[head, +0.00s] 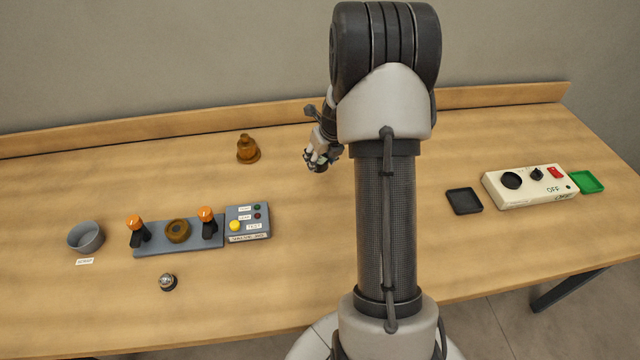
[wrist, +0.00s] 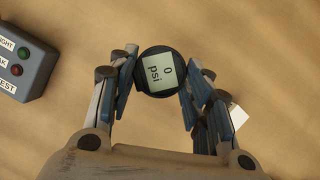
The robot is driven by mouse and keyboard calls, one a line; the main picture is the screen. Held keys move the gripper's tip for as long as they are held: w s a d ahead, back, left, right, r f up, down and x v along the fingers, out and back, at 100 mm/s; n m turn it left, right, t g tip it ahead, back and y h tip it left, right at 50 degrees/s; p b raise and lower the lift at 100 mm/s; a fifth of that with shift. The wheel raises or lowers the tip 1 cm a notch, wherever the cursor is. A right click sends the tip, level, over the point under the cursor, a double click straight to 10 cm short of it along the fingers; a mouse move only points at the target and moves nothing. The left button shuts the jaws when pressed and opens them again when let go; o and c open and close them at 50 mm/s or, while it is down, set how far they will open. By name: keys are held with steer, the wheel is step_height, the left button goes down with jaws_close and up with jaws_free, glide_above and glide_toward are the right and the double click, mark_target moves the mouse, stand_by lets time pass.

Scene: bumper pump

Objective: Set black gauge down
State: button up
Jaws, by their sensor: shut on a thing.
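The black gauge (wrist: 160,72) is round, with a pale screen reading "0 psi". In the wrist view it sits between the fingertips of my gripper (wrist: 161,80), which is shut on it, with its face toward the wrist camera. In the head view my gripper (head: 321,158) is over the back middle of the table, left of my arm's column. The gauge is small and dark there, partly hidden by the fingers. I cannot tell how high it is above the tabletop.
A grey test box (head: 247,222) and a clamp fixture (head: 150,247) with orange-tipped handles stand left, near a grey bowl (head: 86,237) and small metal dome (head: 168,282). A brass part (head: 248,150) stands behind. Right are a black tray (head: 464,201), cream switch box (head: 528,186) and green tray (head: 588,182).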

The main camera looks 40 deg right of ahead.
step_height(320, 180, down, 9)
steer(key=b, duration=0.4)
steer(key=shift+r, duration=0.15)
steer(key=o, duration=1.2)
steer(key=shift+c, duration=0.2)
